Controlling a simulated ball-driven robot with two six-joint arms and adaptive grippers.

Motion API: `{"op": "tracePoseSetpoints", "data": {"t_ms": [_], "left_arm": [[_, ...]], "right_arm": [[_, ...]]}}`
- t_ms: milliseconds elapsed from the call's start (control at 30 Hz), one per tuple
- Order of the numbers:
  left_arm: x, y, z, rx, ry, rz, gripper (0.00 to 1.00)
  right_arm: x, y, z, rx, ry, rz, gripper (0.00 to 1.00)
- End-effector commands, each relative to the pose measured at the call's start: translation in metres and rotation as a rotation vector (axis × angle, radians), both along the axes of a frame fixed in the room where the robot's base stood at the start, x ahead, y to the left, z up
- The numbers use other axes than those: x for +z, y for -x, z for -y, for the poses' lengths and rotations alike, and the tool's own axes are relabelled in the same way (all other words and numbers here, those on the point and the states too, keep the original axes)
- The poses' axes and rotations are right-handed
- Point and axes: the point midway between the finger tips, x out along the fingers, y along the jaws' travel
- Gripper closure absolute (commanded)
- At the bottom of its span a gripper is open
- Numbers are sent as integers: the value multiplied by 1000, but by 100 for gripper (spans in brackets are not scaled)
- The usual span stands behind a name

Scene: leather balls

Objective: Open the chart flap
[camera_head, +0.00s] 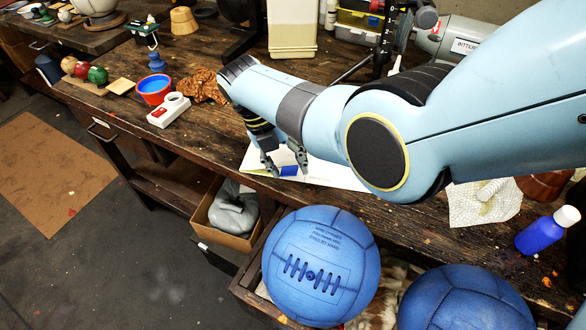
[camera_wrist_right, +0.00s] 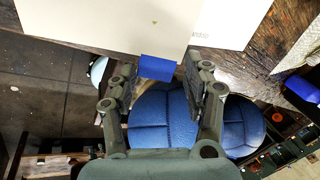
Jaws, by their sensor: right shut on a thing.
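The chart (camera_head: 330,176) is a white sheet or board lying on the bench near its front edge, mostly hidden behind my right arm in the head view. Its pale flap (camera_wrist_right: 120,25) fills the upper part of the right wrist view. A blue tab (camera_head: 289,171) sticks out from the flap's edge; it also shows in the right wrist view (camera_wrist_right: 157,68). My right gripper (camera_head: 285,163) points down at the bench's front edge, with its fingers shut on the blue tab. My left gripper is out of view.
Two blue leather balls (camera_head: 321,266) sit in front of the bench, below the chart. A red-rimmed blue pot (camera_head: 155,90) and brown crumpled cloth (camera_head: 202,86) lie left of my arm. An open box (camera_head: 232,210) is below.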

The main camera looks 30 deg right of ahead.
Motion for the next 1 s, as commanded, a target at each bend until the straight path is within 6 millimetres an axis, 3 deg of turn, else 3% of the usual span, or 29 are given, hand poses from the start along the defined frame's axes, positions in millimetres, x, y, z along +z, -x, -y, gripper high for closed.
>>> {"op": "tracePoseSetpoints", "data": {"t_ms": [33, 500, 1000], "left_arm": [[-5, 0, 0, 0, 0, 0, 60], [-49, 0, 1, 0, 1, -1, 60], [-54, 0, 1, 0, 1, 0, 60]], "right_arm": [[3, -6, -10, 8, 9, -17, 100], [25, -18, -24, 8, 186, -184, 100], [30, -19, -26, 9, 209, -210, 100]]}}
